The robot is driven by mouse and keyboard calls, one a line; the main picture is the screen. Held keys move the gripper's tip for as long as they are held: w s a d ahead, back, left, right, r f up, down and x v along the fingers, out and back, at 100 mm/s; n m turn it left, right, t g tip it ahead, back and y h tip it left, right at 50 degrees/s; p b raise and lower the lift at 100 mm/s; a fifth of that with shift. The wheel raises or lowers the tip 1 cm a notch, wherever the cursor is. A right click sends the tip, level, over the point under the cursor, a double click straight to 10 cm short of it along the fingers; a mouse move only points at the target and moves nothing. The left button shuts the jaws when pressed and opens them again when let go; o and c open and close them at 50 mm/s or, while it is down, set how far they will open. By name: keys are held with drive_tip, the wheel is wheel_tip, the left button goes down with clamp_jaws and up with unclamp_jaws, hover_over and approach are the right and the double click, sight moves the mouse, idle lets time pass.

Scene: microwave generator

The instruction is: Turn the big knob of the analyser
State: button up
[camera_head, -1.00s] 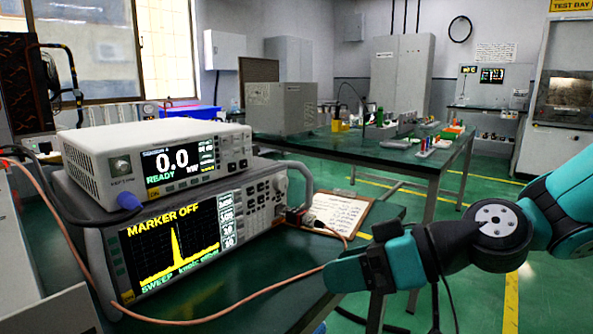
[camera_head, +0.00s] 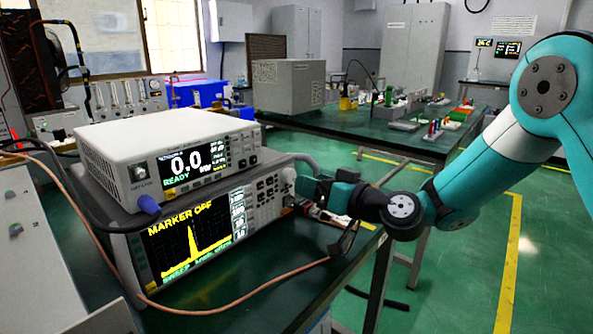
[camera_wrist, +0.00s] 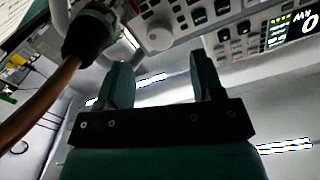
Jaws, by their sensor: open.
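The analyser (camera_head: 205,235) is the lower instrument on the bench; its screen shows a yellow trace and "MARKER OFF". Its big knob (camera_head: 289,175) is at the upper right of the front panel, partly hard to make out beside my gripper. My gripper (camera_head: 303,187) is just right of the panel, pointing at it. In the wrist view the big pale round knob (camera_wrist: 158,36) lies beyond the fingertips, in line with the gap between them. My gripper (camera_wrist: 161,66) is open and empty there, apart from the knob as far as I can tell.
A power meter (camera_head: 165,150) reading 0.0 sits on top of the analyser. A black connector with an orange cable (camera_wrist: 88,38) stands close left of the fingers in the wrist view. The cable (camera_head: 245,298) runs along the bench front. A clipboard lies behind my gripper.

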sight(292, 177)
drive_tip(key=x, duration=0.5)
drive_tip(key=shift+p, duration=0.4)
drive_tip(key=c, duration=0.9)
drive_tip(key=m+p, duration=0.1)
drive_tip(key=m, duration=0.4)
drive_tip(key=shift+d, duration=0.1)
